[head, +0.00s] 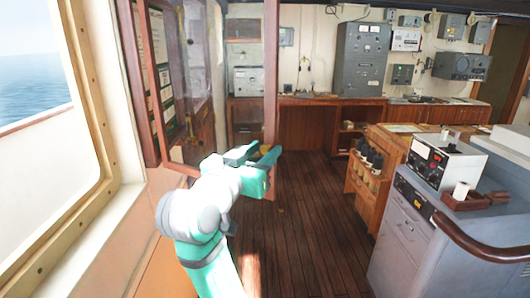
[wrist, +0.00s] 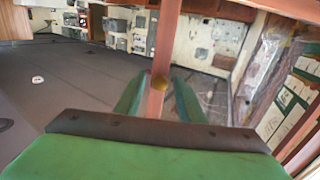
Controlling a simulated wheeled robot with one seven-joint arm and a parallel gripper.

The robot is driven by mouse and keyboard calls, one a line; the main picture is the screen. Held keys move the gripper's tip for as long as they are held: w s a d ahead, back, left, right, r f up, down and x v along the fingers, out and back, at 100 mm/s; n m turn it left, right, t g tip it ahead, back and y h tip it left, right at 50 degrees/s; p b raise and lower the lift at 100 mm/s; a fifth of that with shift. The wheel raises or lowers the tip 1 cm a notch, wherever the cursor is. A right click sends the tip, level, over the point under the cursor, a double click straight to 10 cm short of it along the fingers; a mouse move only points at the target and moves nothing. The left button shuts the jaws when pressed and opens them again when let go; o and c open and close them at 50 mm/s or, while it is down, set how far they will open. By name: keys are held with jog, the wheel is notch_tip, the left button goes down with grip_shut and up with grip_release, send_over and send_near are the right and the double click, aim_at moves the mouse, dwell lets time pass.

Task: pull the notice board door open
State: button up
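The notice board (head: 160,75) hangs on the left wall beside the window, with papers behind its wooden frame. Its glazed door (head: 271,70) stands open, swung out from the wall into the room. In the wrist view the door's edge stile (wrist: 164,45) runs upright between my fingers, and the papers (wrist: 290,95) show at the right. A small brass knob (wrist: 159,83) sits on the stile, between the fingertips. My gripper (head: 262,160) is at the door's free edge, also in the wrist view (wrist: 159,85). Its fingers are apart, with gaps beside the knob; contact is unclear.
A grey console (head: 410,235) with a curved wooden rail stands at the right. A wooden rack with bottles (head: 368,165) is beside it. Cabinets and a counter (head: 330,105) line the back. The plank floor (head: 300,215) between is clear. The window frame (head: 95,120) is close on the left.

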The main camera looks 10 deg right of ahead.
jog(key=v, duration=1)
jog(key=shift+s+a, duration=0.2)
jog(key=shift+s, duration=0.1)
jog(key=shift+w+a+f, duration=0.1)
